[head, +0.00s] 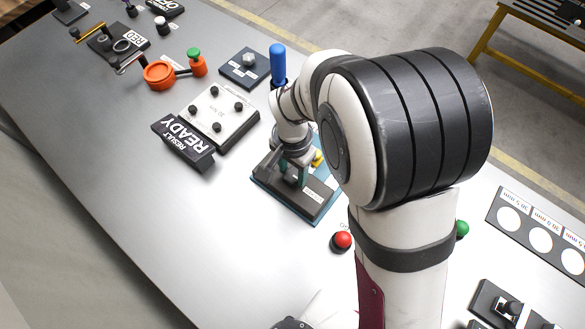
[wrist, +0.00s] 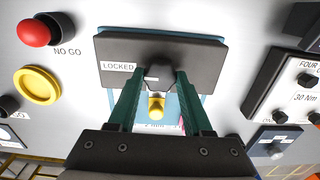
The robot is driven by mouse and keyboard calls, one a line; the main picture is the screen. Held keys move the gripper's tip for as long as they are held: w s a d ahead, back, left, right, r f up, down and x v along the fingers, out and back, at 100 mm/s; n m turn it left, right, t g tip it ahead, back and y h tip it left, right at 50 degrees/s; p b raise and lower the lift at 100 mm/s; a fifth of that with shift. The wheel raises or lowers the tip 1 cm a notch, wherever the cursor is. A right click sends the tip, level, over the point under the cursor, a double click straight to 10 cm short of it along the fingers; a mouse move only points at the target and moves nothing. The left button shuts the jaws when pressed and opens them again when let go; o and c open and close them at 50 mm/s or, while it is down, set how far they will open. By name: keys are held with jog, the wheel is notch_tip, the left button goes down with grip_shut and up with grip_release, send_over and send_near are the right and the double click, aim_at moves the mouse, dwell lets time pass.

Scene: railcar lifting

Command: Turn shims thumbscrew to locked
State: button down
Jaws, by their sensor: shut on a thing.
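The shims thumbscrew (wrist: 158,76) is a dark knob on a dark block (wrist: 203,55) with a white LOCKED label (wrist: 117,67), seen in the wrist view. My gripper (wrist: 159,78) has its two green fingers closed on either side of the knob. A yellow-tipped part (wrist: 156,106) shows between the fingers, just below the knob. In the head view the block (head: 311,205) sits on a teal base at the middle of the bench. My gripper (head: 295,175) points down over it. My arm hides part of the block there.
A red button (head: 342,240) stands near the block. A READY sign (head: 184,143) and a plate with several black knobs (head: 217,112) lie to the left. A blue handle (head: 278,64) rises behind my wrist. The left front of the bench is bare.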

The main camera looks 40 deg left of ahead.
aim_at(292, 175)
jog(key=shift+c, duration=1.6)
grip_release()
notch_tip(292, 175, up, 16)
jog(key=shift+f, duration=0.1)
